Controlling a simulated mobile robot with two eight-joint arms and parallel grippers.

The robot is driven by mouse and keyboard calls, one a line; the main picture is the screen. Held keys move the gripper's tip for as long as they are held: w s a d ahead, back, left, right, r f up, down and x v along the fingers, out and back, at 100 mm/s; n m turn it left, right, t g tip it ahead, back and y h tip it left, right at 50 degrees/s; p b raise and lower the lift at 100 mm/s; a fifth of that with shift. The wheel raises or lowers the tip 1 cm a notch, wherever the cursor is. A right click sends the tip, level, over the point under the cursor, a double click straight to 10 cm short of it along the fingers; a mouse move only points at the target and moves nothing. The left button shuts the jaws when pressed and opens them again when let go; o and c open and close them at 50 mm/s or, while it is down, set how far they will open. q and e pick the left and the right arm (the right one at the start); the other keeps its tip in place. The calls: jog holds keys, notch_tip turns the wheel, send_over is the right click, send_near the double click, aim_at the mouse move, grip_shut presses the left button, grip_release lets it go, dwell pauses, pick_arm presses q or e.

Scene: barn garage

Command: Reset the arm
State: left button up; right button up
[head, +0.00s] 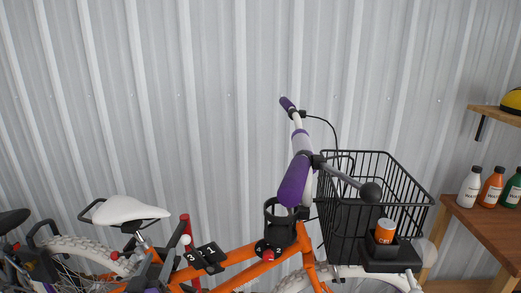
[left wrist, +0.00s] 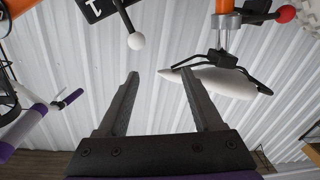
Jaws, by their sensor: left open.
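My left gripper (head: 161,260) is low in the head view, between the bike's white saddle (head: 127,210) and a white ball-ended lever (head: 186,240). In the left wrist view, the gripper's (left wrist: 160,76) two dark fingers stand apart with nothing between them. Ahead of the tips, the white ball (left wrist: 136,41) and the saddle (left wrist: 212,82) show upside down, apart from the fingers as far as I can see. Most of my left arm is out of the head view. My right gripper is not in view.
The orange bike frame (head: 235,260) has numbered black mounts (head: 206,257) and a black cup holder (head: 277,222). A purple-gripped handlebar (head: 294,180) and a black wire basket (head: 405,190) stand right. Several bottles (head: 491,187) stand on a wooden bench (head: 480,228). A corrugated wall (head: 220,90) closes the back.

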pick_arm(q)
jog(key=s+d+f+m+g+p, duration=0.1)
jog(key=s+d+f+g+p, duration=0.1)
jog(key=s, duration=0.6)
jog(key=s+d+f+m+g+p, duration=0.1)
jog(key=s+d+f+g+p, duration=0.2)
jog(key=s+g, duration=0.3)
jog(key=s+d+f+m+g+h+p, duration=0.1)
jog(key=s+d+f+g+p, duration=0.2)
jog(key=s, duration=0.7)
jog(key=shift+s+d+m+g, duration=0.3)
jog(key=shift+d+g, duration=0.5)
jog(key=shift+d, duration=0.25)
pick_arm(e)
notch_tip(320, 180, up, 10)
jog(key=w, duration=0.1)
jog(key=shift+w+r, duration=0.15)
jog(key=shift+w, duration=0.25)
